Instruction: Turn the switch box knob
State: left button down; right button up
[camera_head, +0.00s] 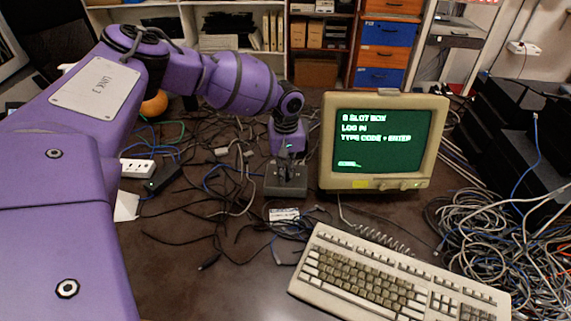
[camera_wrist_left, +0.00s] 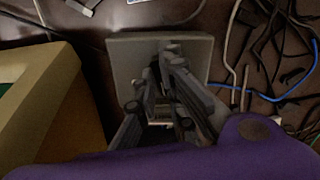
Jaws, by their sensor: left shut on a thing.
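The switch box (camera_head: 287,187) is a small dark grey box on the table, just left of the monitor. In the left wrist view its pale grey top (camera_wrist_left: 128,62) lies right under my gripper. My left gripper (camera_head: 288,160) points down over the box from the purple left arm. In the left wrist view the fingers (camera_wrist_left: 170,62) are close together at the middle of the box, shut on the knob. The knob itself is hidden between and behind the fingers. My right gripper is not in view.
A beige monitor (camera_head: 429,145) with green screen stands close right of the box. A keyboard (camera_head: 390,280) lies in front. Loose cables (camera_head: 215,215) cover the table left of the box, and a thick cable heap (camera_head: 490,235) lies at right.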

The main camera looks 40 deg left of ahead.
pick_arm(q)
jog(key=m+p, duration=0.1)
jog(key=m, duration=0.1)
jog(key=shift+r+m, duration=0.15)
jog(key=shift+m, duration=0.15)
jog(key=shift+m+p, duration=0.5)
jog(key=shift+m, duration=1.3)
jog(key=m+p, duration=0.1)
jog(key=m, duration=0.2)
jog(key=shift+m, duration=0.3)
jog(key=m, duration=0.4)
jog(key=shift+f+m, duration=0.2)
jog(key=shift+m, duration=0.1)
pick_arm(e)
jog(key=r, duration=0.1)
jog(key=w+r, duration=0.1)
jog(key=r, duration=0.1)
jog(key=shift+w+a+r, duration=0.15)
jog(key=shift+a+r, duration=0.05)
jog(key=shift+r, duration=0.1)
pick_arm(q)
jog(key=c, duration=1.9)
grip_release()
jog(key=shift+o, duration=0.2)
